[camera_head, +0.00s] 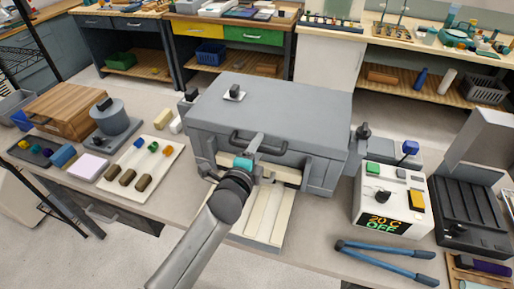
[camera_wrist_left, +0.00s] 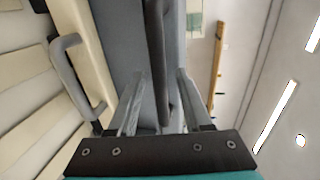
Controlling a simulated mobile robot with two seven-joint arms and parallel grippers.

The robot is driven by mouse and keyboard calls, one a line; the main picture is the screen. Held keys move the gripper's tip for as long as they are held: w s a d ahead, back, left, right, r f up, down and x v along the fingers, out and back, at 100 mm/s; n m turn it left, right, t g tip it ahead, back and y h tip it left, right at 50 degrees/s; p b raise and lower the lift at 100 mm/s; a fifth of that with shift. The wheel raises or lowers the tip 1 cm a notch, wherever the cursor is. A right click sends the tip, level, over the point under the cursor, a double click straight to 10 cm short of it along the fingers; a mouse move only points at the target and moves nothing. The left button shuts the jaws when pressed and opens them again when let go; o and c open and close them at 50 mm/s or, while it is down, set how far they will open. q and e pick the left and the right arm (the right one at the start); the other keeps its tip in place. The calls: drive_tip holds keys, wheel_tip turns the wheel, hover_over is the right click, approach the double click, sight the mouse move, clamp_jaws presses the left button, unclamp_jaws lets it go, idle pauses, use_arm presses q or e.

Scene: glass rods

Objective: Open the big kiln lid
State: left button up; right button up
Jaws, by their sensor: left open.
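The big kiln is a grey box in the middle of the table in the head view. Its grey lid (camera_head: 265,105) lies flat and shut on top. A dark bar handle (camera_head: 240,141) runs along the lid's front. My left gripper (camera_head: 257,143) reaches up from the front to this handle. In the left wrist view the handle (camera_wrist_left: 156,40) runs between the two open fingers of my left gripper (camera_wrist_left: 160,80). I cannot tell whether a finger touches it. My right gripper is not in view.
A cream front with a grey handle (camera_wrist_left: 65,75) sits below the lid. A controller box (camera_head: 392,197) reading "20 C OFF" stands to the right, with blue-handled tongs (camera_head: 385,249) in front. A white tray (camera_head: 158,170) with dark rods and a round grey pot (camera_head: 107,115) stand left.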

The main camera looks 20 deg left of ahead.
use_arm(q)
clamp_jaws()
idle(0.3)
idle(1.1)
